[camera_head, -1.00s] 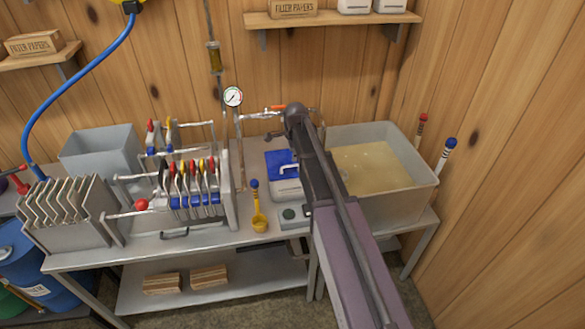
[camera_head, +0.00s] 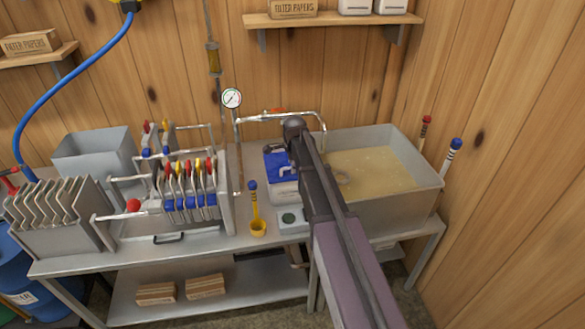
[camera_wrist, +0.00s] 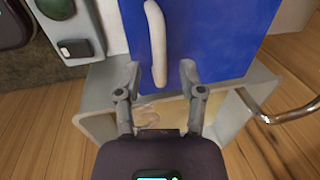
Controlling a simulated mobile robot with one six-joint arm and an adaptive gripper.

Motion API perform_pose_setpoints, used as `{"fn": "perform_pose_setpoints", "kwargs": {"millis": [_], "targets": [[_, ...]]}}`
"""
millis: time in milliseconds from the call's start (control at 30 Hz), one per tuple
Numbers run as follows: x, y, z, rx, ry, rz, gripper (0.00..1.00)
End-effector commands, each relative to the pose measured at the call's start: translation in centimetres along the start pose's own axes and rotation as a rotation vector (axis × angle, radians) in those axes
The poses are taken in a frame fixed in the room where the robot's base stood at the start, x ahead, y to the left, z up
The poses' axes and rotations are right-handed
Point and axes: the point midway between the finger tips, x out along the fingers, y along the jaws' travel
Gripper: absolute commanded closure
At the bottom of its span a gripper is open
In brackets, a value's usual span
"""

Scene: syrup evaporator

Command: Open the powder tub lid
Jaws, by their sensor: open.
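The powder tub (camera_head: 284,188) is white with a blue lid (camera_head: 277,160) and stands on the steel bench, partly hidden by my arm in the head view. In the wrist view the blue lid (camera_wrist: 215,35) looks shut, with a pale bar handle (camera_wrist: 156,40) on it. My gripper (camera_wrist: 160,78) is open, with a finger on either side of the handle's near end. I cannot tell whether the fingers touch the handle or lid. My arm hides the gripper in the head view.
The filter press (camera_head: 185,190) is further left, and a steel basin of tan liquid (camera_head: 375,170) is right.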

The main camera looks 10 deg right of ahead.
Motion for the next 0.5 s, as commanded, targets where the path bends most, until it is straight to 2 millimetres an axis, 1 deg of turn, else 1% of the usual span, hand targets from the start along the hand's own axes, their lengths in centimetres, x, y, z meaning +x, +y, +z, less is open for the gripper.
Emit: {"fn": "perform_pose_setpoints", "kwargs": {"millis": [333, 367, 400, 467, 500], "targets": [[0.09, 0.0, -0.01, 0.0, 0.0, 0.0, 0.49], [0.09, 0.0, -0.01, 0.0, 0.0, 0.0, 0.55], [0.09, 0.0, -0.01, 0.0, 0.0, 0.0, 0.67], [0.09, 0.0, -0.01, 0.0, 0.0, 0.0, 0.84], [0.09, 0.0, -0.02, 0.0, 0.0, 0.0, 0.96]]}}
